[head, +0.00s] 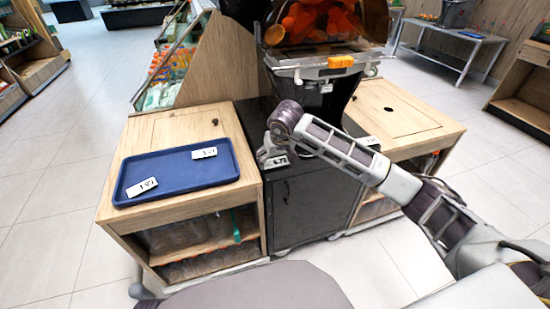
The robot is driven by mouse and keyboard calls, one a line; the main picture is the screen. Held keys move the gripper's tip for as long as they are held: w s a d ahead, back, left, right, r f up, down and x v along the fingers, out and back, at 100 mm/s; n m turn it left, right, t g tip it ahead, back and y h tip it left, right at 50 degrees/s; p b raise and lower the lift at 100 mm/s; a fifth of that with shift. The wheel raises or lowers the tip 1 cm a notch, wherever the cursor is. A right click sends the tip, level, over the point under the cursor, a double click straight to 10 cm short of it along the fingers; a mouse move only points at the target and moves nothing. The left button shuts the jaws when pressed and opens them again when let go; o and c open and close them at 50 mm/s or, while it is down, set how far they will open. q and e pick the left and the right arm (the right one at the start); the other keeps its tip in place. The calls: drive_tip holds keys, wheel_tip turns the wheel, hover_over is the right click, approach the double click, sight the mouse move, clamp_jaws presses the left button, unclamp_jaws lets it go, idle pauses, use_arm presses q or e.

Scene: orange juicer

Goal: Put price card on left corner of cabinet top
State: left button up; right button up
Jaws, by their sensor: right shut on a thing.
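My right gripper (271,151) hangs over the front left part of the dark middle cabinet (310,200), just right of the left wooden cabinet. It is shut on a small white price card (277,162) with dark digits, partly covered by the fingers. The left wooden cabinet top (165,127) carries a blue tray (180,172). Two more price cards lie on the tray, one at its front left (141,187) and one at its back right (204,153). Another price card (368,141) lies on the right wooden cabinet (400,108). My left gripper is out of view.
An orange juicer (325,75) with a clear orange-filled top stands behind my right gripper. A slanted display shelf (225,60) rises behind the left cabinet. Bare wood lies around the blue tray.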

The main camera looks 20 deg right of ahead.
drive_tip(key=o, duration=0.9)
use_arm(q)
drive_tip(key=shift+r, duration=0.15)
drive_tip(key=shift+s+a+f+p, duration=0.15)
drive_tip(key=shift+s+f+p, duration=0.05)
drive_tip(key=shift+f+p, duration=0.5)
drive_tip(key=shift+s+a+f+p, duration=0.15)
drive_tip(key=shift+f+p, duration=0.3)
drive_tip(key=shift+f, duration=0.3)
use_arm(e)
drive_tip(key=shift+v, duration=6.1)
